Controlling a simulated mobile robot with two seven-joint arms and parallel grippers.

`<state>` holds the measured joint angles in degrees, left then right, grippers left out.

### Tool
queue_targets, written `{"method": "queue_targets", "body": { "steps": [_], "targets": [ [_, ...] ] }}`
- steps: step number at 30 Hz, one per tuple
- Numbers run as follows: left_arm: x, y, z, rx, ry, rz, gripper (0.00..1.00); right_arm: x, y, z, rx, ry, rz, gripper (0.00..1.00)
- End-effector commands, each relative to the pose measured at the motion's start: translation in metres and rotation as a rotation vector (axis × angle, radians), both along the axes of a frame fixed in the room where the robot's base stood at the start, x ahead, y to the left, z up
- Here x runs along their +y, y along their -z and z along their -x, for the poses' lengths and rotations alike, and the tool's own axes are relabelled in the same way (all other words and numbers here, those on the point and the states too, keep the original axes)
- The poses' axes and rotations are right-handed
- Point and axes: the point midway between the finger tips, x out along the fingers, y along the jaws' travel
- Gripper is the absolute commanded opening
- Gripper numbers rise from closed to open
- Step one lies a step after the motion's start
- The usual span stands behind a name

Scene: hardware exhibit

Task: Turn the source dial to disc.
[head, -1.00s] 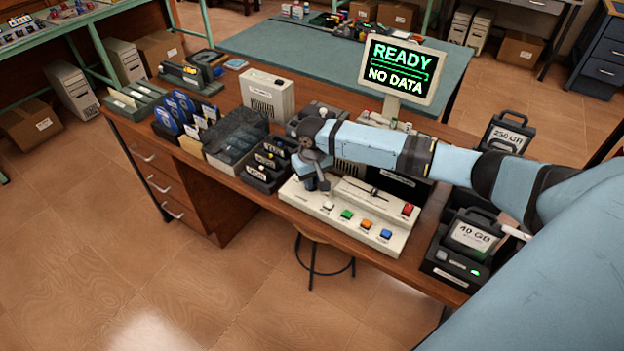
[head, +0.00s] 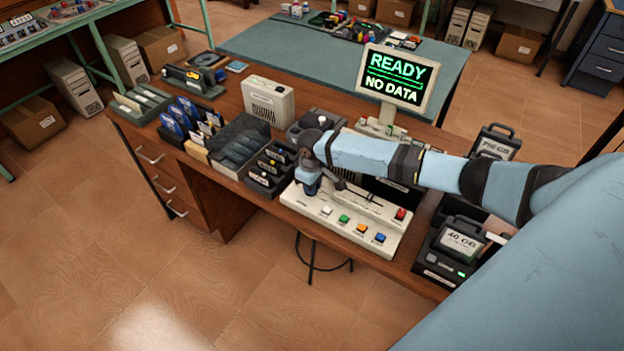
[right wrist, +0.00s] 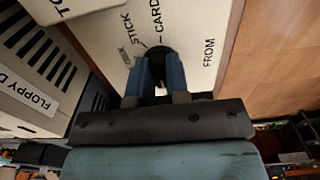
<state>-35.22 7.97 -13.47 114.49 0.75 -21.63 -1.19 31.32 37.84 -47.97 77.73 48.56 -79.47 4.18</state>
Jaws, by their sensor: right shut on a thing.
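The source dial (right wrist: 160,52) is a dark round knob on the cream control panel (head: 367,231), beside printed words including "STICK", "CARD" and "FROM" in the right wrist view. A further word at the left of the dial is partly legible. My right gripper (right wrist: 160,84) is shut on the dial, with one blue finger on each side. In the head view my right gripper (head: 312,187) is at the panel's left end and hides the dial. I cannot tell which word the dial points to. My left gripper is out of view.
A screen (head: 397,76) reads "READY, NO DATA". Coloured buttons (head: 361,229) line the panel's front. Black media racks (head: 270,168) stand close on the left, a 40 GB drive (head: 461,240) on the right. A cream box (head: 268,99) stands behind.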

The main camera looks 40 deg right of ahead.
Motion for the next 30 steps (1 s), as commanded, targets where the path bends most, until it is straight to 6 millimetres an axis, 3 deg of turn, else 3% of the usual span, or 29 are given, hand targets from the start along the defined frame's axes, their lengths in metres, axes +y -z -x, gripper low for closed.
{"method": "queue_targets", "body": {
  "steps": [11, 27, 28, 30],
  "targets": [
    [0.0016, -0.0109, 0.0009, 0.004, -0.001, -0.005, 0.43, -0.0003, -0.001, -0.0009, 0.0, -0.164, -0.001, 0.0],
    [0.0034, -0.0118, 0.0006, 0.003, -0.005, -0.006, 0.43, -0.0001, -0.0003, -0.0011, -0.003, -0.19, -0.001, 0.0],
    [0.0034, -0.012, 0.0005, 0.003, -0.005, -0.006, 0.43, -0.0001, -0.0003, -0.0011, -0.002, -0.19, -0.001, 0.23],
    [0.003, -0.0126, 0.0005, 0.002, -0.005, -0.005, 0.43, -0.0002, -0.0003, -0.0011, -0.002, -0.189, -0.001, 0.39]
  ]
}}
